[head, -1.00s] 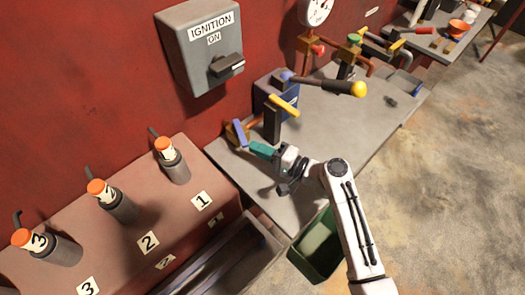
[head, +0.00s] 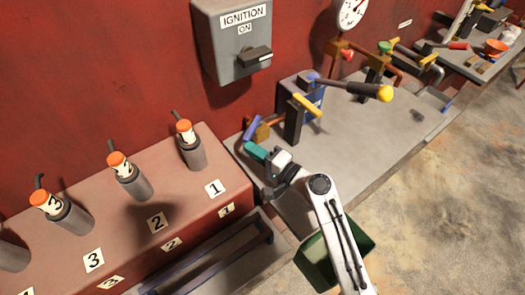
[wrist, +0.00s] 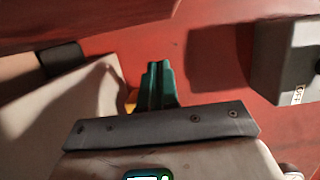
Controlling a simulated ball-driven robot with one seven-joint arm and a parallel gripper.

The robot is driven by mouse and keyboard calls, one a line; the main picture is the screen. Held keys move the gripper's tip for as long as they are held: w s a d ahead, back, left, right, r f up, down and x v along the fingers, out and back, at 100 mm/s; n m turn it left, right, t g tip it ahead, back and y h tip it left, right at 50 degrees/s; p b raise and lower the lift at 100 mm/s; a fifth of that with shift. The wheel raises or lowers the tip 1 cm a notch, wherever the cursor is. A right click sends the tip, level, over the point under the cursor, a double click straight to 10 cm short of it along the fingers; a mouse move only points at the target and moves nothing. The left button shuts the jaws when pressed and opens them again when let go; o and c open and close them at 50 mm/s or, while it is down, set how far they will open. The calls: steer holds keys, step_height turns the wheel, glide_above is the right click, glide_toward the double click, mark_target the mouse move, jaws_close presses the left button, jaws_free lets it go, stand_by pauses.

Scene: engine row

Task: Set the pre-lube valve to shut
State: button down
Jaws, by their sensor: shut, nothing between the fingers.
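No readable label marks the pre-lube valve, so I cannot confirm which one it is. A valve with a blue lever (head: 254,128) on a brass pipe body (head: 264,132) sits by the red wall at the bench's left end. The lever slants from upper right to lower left. My gripper (head: 252,150) has teal fingers, shut and empty, just below the lever's lower end. I cannot tell whether they touch it. In the wrist view the fingers (wrist: 158,85) are together, pointing at the red wall, with a yellow sliver (wrist: 130,101) beside them.
A yellow lever (head: 307,105) on a dark post stands right of the blue one. An ignition box (head: 232,42) hangs above. A green bin (head: 315,262) stands below. The grey bench (head: 375,125) is mostly clear.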

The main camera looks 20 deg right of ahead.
steer(key=shift+w+a, duration=0.3)
steer(key=shift+a, duration=0.35)
steer(key=shift+d, duration=0.1)
